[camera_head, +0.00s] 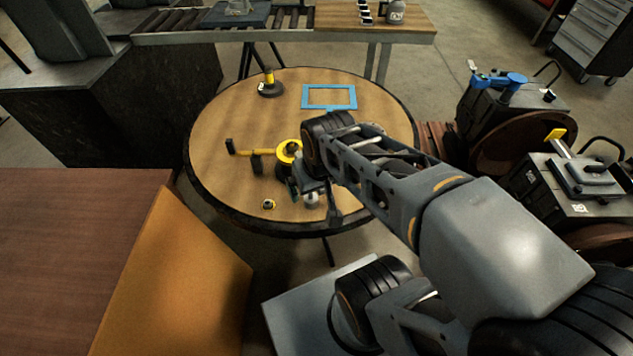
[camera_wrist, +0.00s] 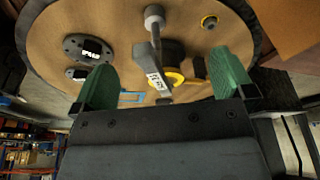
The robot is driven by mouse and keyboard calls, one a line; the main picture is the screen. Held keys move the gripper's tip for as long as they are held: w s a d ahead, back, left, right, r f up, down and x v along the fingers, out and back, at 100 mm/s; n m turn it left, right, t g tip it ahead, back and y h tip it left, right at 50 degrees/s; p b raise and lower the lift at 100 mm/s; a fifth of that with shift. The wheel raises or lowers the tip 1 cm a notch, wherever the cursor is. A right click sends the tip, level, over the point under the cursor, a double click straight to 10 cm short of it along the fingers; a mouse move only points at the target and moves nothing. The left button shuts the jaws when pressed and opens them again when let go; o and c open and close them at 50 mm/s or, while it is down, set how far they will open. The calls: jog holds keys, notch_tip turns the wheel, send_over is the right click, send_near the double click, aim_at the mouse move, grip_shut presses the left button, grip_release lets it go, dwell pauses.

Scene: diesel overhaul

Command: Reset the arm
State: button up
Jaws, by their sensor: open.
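My gripper (camera_head: 318,192) is at the end of my arm, over the near part of a round wooden table (camera_head: 225,110). In the wrist view, its two green fingers stand wide apart with my gripper (camera_wrist: 166,76) open. A grey rod-like part (camera_wrist: 155,38) with a round end and a white label shows between the fingers, touching neither. A yellow ring part (camera_wrist: 175,78) with a dark middle lies beyond it; it also shows in the head view (camera_head: 286,156). My arm hides the right part of the table.
On the table are a blue frame (camera_head: 330,86), a dark round base with a yellow post (camera_head: 269,84) and a small yellow ring (camera_head: 269,204). Two dark plates with labels (camera_wrist: 87,48) show at the wrist view's left. Machines on carts (camera_head: 565,180) stand right; a brown bench (camera_head: 70,260) stands left.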

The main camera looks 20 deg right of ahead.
notch_tip(320, 180, up, 12)
jog(key=p, duration=1.1)
jog(key=shift+s+a+r+t, duration=0.15)
jog(key=shift+s+r+t, duration=0.05)
jog(key=shift+t, duration=0.1)
